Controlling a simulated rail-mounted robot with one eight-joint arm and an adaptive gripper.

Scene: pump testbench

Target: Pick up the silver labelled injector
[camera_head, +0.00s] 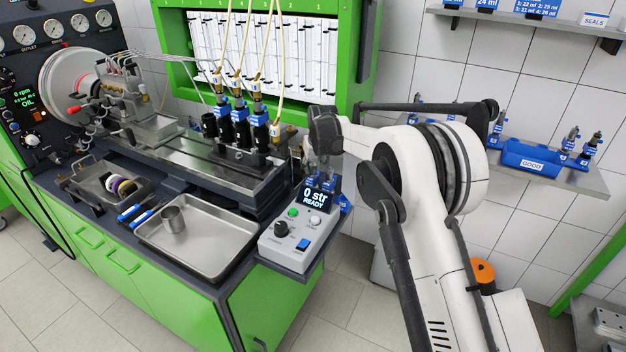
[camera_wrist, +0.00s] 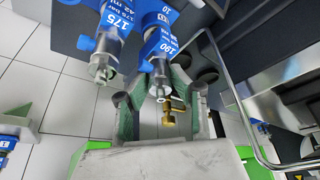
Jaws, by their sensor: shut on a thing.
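A small brass fitting (camera_wrist: 172,110) shows between the finger bases. In the head view, my gripper (camera_head: 323,160) is above and behind the control box (camera_head: 297,233); blue labels show below it, and the grasp itself is too small to make out.
A steel tray (camera_head: 215,256) with a metal cup (camera_head: 173,219) lies on the bench. Several black injectors with hoses (camera_head: 240,128) stand on the testbench. At right, a wall shelf holds a blue GOOD bin (camera_head: 534,157) and more injectors.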

